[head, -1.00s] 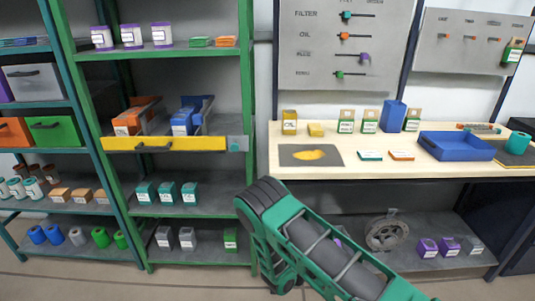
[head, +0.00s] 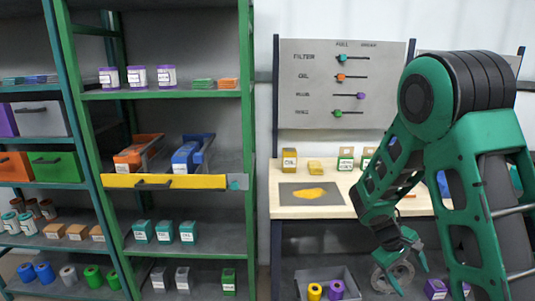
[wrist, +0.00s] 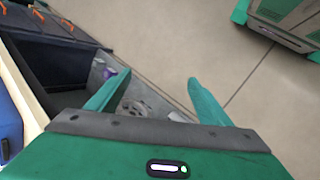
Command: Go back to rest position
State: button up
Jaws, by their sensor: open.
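My gripper (head: 408,276) hangs at the right of the head view, in front of the workbench, with its fingers pointing down. It is open, and I see nothing held between its fingers. In the wrist view my gripper (wrist: 157,80) shows two green fingers spread apart, with floor and part of the lower shelf beyond them. My arm is raised and folded at the right of the head view, and it hides much of the bench's right side.
The workbench (head: 300,211) holds a dark mat (head: 290,194) with a yellow patch and several small boxes. A green rack (head: 90,215) with a yellow-fronted drawer (head: 195,182) is at left. Open floor (wrist: 245,110) shows in the wrist view.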

jog(key=s+d+r+m+y, duration=0.35)
jog(key=s+r+m, duration=0.25)
jog(key=s+r, duration=0.75)
jog(key=s+a+r+m+y, duration=0.1)
jog(key=s+a+m, duration=0.1)
jog(key=s, duration=0.5)
jog(key=s+a+r+m+y, duration=0.2)
jog(key=s, duration=0.5)
jog(key=shift+s+a+t, duration=0.25)
jog(key=shift+s+t, duration=0.05)
jog(key=shift+w+f, duration=0.2)
jog(key=shift+w, duration=0.45)
